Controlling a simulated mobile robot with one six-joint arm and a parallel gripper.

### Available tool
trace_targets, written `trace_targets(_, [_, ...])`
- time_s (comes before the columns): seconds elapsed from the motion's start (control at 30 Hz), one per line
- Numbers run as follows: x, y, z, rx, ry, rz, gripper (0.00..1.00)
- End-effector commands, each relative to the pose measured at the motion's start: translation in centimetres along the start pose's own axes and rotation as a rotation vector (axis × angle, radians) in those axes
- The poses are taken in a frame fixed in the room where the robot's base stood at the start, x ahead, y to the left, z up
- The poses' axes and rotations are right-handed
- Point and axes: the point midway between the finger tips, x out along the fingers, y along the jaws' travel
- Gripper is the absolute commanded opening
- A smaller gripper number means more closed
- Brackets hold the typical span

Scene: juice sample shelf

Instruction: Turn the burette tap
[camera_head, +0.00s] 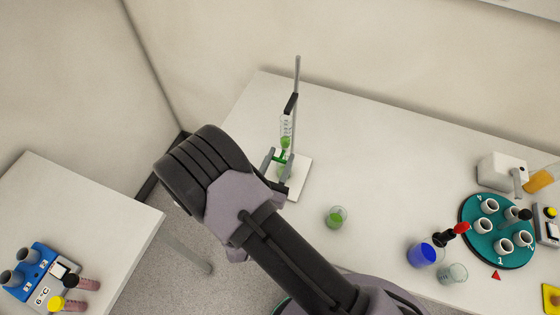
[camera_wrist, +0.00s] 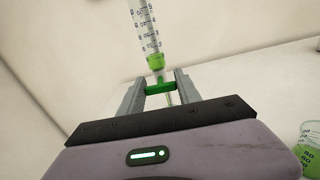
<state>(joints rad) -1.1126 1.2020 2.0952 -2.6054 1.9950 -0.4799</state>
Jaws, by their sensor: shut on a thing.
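The burette (camera_head: 285,128) is clamped upright on a stand with a white base (camera_head: 301,176) near the table's left end. Green liquid shows at its lower end. In the wrist view the graduated burette tube (camera_wrist: 145,35) comes down to a green tap (camera_wrist: 160,87). My gripper (camera_wrist: 160,88) has its two grey fingers on either side of the green tap and is shut on it. The gripper (camera_head: 279,160) also shows in the head view at the burette's lower end, partly hidden by my wrist.
A beaker with green liquid (camera_head: 336,217) stands right of the stand. Farther right are a blue beaker (camera_head: 421,255), a clear beaker (camera_head: 453,274) and a teal round rack (camera_head: 473,210) with white cups. A second table (camera_head: 85,185) stands at left.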

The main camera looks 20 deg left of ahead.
Motion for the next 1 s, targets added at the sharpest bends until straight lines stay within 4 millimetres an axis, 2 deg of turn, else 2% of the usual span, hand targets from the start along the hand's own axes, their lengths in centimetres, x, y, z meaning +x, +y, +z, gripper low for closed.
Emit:
trace_targets(0.1, [0.0,0.0,0.0,-0.051,0.001,0.000,0.00])
trace_targets(0.33, [0.0,0.0,0.0,-0.053,0.001,0.000,0.00])
trace_targets(0.37, [0.0,0.0,0.0,-0.052,0.001,0.000,0.46])
trace_targets(0.43, [0.0,0.0,0.0,-0.052,0.001,0.000,0.60])
trace_targets(0.47, [0.0,0.0,0.0,-0.051,0.001,0.000,0.62])
trace_targets(0.8, [-0.4,0.0,0.0,-0.050,0.001,0.001,0.62])
trace_targets(0.87, [-1.2,0.1,0.0,-0.051,0.002,0.004,0.62])
trace_targets(1.0, [-4.9,0.2,0.0,-0.053,0.002,0.008,0.62])
